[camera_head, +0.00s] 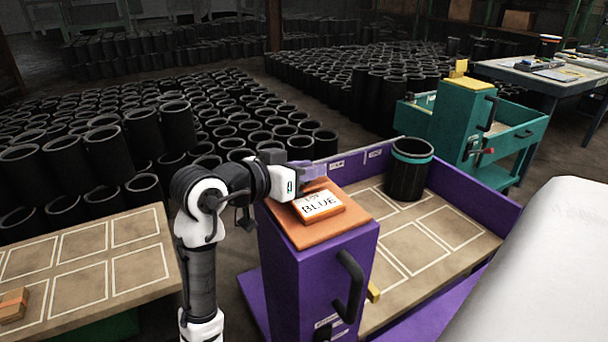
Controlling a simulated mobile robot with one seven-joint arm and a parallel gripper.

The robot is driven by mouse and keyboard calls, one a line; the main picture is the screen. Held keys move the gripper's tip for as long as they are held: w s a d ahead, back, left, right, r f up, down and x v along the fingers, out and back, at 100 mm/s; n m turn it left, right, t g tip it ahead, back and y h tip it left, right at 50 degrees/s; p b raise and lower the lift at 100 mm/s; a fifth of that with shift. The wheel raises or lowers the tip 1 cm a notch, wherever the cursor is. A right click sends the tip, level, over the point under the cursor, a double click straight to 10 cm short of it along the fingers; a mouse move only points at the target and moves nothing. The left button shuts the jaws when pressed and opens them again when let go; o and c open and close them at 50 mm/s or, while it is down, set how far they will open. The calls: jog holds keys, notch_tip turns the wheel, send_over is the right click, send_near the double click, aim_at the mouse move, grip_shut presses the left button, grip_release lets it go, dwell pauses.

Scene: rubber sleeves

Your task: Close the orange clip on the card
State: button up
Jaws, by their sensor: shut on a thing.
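The white card (320,206) reads "BLUE", with a smaller word above partly unclear. It lies on an orange block on the orange-brown top of a purple stand. The orange clip (314,185) is at the card's back edge, partly covered by my gripper. My gripper (312,171) reaches in from the left and is shut on the clip. The fingertips are small and partly hidden, so the exact grip and the clip's angle cannot be made out.
The purple stand (310,290) has a black handle (349,287) on its front. Right of it, a purple-walled tray holds a black sleeve with a teal band (409,170). A marked table (90,262) is at left. Many black sleeves (230,110) fill the floor behind.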

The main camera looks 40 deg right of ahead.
jog(key=shift+s+f+m+t+b, duration=0.2)
jog(key=shift+f+m+t+b, duration=0.2)
jog(key=shift+m+b, duration=0.35)
jog(key=o, duration=1)
jog(key=shift+a+r, duration=0.1)
jog(key=shift+a, duration=0.05)
jog(key=v, duration=1.3)
jog(key=shift+a+f, duration=0.2)
jog(key=shift+a, duration=0.15)
jog(key=shift+w+h, duration=0.1)
jog(key=shift+h, duration=0.2)
